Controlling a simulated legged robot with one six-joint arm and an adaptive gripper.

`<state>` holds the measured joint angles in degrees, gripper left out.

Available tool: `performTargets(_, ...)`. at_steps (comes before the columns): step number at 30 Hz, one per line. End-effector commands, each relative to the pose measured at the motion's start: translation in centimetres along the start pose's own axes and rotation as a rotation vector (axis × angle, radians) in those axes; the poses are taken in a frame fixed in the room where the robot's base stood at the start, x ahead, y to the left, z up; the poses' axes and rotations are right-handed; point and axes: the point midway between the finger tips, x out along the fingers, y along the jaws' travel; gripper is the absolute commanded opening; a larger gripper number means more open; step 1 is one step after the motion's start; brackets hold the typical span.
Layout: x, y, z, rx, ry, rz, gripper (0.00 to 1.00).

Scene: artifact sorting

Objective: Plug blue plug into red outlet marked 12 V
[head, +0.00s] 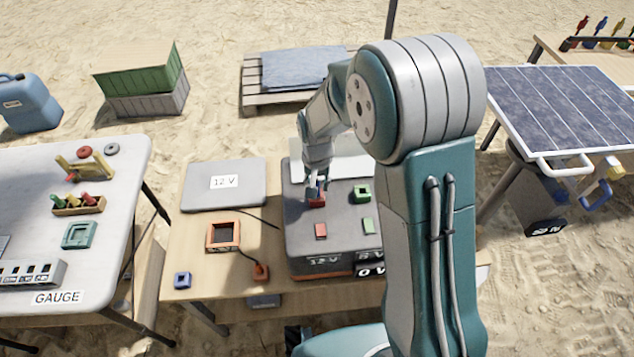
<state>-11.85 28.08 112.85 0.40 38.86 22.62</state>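A dark grey power box (300,240) stands on the wooden table, with a "12 V" label on its front left. A red outlet (317,202) sits on its top at the back left, above that label. My gripper (317,187) points down right over this outlet. A small blue piece (323,185), which looks like the blue plug, shows at the fingertips, at or just above the outlet. The fingers are too small to tell whether they grip it or how deep it sits.
A green outlet (361,193), a flat red piece (321,231) and a flat green piece (368,225) are also on the box. My arm hides the box's right side.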

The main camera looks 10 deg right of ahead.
Motion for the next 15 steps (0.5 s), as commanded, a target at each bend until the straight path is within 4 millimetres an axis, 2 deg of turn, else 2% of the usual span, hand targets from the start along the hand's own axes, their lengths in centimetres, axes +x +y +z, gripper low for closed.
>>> performTargets(10,-0.1,0.0,0.0,0.0,0.001,0.0,0.55)
performTargets(15,-1.9,0.0,-0.1,0.0,0.004,-0.002,0.55)
